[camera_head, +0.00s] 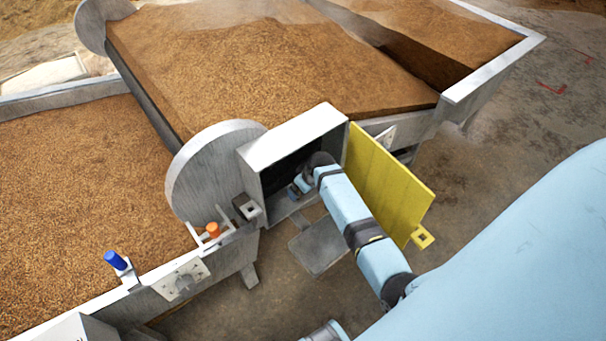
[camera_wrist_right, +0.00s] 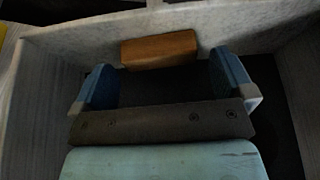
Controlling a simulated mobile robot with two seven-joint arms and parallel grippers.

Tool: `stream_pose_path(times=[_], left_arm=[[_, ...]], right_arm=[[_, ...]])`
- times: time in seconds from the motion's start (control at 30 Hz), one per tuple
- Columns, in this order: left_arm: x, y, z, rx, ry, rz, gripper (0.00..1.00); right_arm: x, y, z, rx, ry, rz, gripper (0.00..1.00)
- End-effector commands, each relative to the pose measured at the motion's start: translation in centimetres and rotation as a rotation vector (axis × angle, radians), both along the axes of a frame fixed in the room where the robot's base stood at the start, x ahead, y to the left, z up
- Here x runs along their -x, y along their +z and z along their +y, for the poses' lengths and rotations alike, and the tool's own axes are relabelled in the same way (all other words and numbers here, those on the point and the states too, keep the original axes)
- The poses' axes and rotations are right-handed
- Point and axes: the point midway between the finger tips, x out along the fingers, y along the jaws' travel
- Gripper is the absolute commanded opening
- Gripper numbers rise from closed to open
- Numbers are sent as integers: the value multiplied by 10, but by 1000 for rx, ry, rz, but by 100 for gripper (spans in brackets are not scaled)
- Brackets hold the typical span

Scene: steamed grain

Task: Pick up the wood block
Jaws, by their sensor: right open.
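The wood block (camera_wrist_right: 159,50) is a brown-orange block seen in the right wrist view. It lies inside a grey metal box (camera_wrist_right: 90,42), against or close to its far wall. My right gripper (camera_wrist_right: 160,75) is open, with its two blue fingers to the left and right of the block's near side and nothing between them. In the head view my right arm reaches into the open grey box (camera_head: 291,137), and the gripper (camera_head: 299,190) is partly in shadow at its opening. The block is hidden in the head view. My left gripper is not in view.
A yellow door (camera_head: 388,180) stands open at the right of the box, beside my right arm. A round grey disc (camera_head: 212,172) stands at its left. Large grain-filled bins lie behind and left. A blue-topped peg (camera_head: 115,260) and an orange-topped peg (camera_head: 213,230) stand on the left bin's edge.

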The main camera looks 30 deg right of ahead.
Motion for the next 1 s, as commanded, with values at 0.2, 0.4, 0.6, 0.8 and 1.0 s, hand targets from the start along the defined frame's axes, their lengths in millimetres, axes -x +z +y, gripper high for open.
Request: stream_pose_path(times=[0.2, 0.4, 0.6, 0.8, 1.0], left_arm=[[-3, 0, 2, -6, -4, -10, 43], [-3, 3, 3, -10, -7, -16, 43], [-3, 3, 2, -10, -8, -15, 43], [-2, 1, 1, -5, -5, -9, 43], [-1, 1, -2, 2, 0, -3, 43]], right_arm=[[-6, -15, 0, 1, -1, 0, 100], [-5, -15, 0, 1, -1, 0, 93], [-5, -14, 0, 1, -1, 0, 57], [-5, -14, 0, 1, -1, 0, 56], [-6, -7, 0, 2, -1, -1, 56]])
